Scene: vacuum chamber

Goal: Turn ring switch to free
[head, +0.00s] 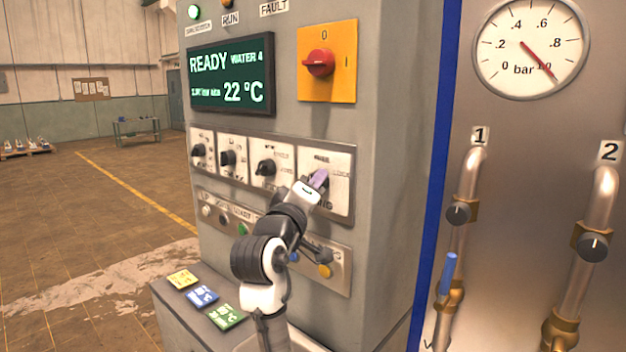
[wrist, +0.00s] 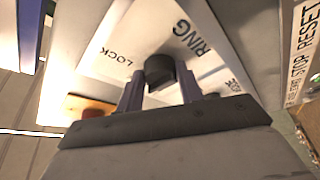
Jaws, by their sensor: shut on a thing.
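The ring switch's white plate (head: 340,168) is the rightmost of the row of switch plates on the grey cabinet in the head view. Its dark knob (wrist: 160,69) shows in the wrist view between my fingers. The wrist view also shows the words RING and LOCK on the plate (wrist: 150,25), and a small label at the right too blurred to read surely. My gripper (head: 319,180) reaches up to this plate from below in the head view. In the wrist view my gripper (wrist: 160,90) is shut on the knob. Where the knob points is hard to tell.
Similar switch knobs (head: 265,168) sit to the left. Below is a strip of push buttons (head: 325,271). Above are a green display (head: 231,79) and a red rotary switch (head: 319,63) on yellow. Pipes with valves (head: 458,213) stand at the right. Floor at the left is open.

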